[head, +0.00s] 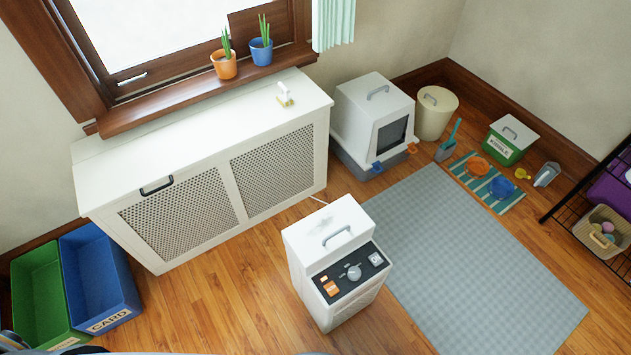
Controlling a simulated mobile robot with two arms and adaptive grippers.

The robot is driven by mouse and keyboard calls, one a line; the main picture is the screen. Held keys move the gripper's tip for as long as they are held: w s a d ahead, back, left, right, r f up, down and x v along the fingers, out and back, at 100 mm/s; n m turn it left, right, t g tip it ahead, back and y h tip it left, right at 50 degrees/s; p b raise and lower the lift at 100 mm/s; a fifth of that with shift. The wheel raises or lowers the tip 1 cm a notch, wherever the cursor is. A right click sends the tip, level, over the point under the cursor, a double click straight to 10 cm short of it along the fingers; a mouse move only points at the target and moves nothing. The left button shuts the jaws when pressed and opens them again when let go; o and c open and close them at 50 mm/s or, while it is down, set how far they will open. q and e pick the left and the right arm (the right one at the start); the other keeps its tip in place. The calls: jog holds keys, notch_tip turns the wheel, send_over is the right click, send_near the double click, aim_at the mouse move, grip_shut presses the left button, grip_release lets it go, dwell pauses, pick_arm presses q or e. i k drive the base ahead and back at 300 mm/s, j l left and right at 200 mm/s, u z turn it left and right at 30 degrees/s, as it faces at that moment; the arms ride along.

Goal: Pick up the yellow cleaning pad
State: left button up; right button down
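A small pale-yellow and white item (285,95), which looks like the cleaning pad, sits on top of the white radiator cover (190,125), near its right end and below the window sill. It is small in the picture, so its exact shape is hard to tell. Nothing touches it from above. Neither of my grippers can be made out in the head view; only parts of my own body show along the bottom left edge.
A white appliance (325,240) with a control panel stands on the floor before the cover. A green bin (40,290) and blue bin (98,270) stand at left. A litter box (370,115) stands right of the cover.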

aim_at(285, 100)
jog(key=l+z, duration=0.2)
jog(key=z, duration=0.95)
jog(key=i+l, duration=0.35)
jog(key=l, duration=0.15)
jog(key=i+l, duration=0.35)
jog(key=l, duration=0.15)
jog(key=i+l, duration=0.35)
jog(key=l, duration=0.15)
jog(key=i+j+u, duration=0.15)
jog(key=i+u, duration=1.1)
jog(key=i+l+u, duration=0.25)
jog(key=u, duration=0.2)
